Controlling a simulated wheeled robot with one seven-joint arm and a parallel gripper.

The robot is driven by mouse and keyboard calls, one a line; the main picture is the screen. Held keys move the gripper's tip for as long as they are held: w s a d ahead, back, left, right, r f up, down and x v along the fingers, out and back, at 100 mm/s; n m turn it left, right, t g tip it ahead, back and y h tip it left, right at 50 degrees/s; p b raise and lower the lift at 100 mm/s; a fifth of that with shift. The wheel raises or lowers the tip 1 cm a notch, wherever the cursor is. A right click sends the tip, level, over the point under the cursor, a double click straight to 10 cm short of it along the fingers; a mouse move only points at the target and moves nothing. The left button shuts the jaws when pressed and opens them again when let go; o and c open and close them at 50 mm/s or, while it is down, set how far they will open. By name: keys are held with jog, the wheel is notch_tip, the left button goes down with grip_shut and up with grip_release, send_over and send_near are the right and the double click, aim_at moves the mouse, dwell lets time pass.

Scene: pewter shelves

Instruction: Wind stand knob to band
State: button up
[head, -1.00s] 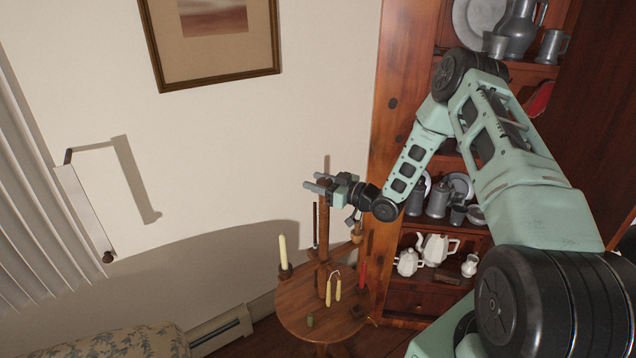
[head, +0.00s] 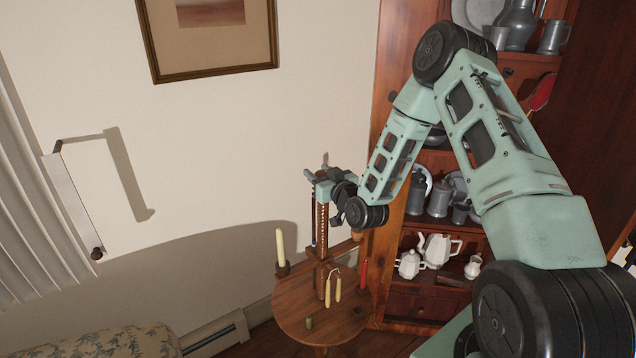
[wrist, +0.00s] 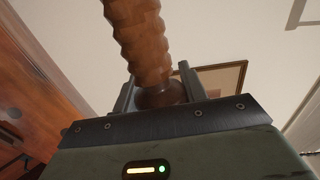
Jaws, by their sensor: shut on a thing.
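The wooden candle stand has a round top (head: 290,318) and a threaded central post (head: 322,222). My gripper (head: 318,174) is at the upper end of the post, tilted upward to the left. In the wrist view the threaded post (wrist: 137,40) runs down to a rounded dark wooden knob (wrist: 163,95). The knob sits between my two fingers (wrist: 158,92), which are shut on it. Its lower part is hidden by the gripper body. I cannot make out a band on the post in either view.
A cream candle (head: 281,248) and a red candle (head: 363,274) stand around the post. Two small yellow candles (head: 332,288) hang near it. A pewter shelf cupboard (head: 398,70) stands close on the right.

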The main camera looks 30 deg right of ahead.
jog(key=shift+d+f+m+h+b, duration=0.1)
jog(key=shift+m+h+b, duration=0.8)
jog(key=shift+h, duration=0.6)
jog(key=shift+m+g+h, duration=0.3)
jog(key=o, duration=1)
jog(key=shift+s, duration=0.15)
jog(key=v, duration=1.2)
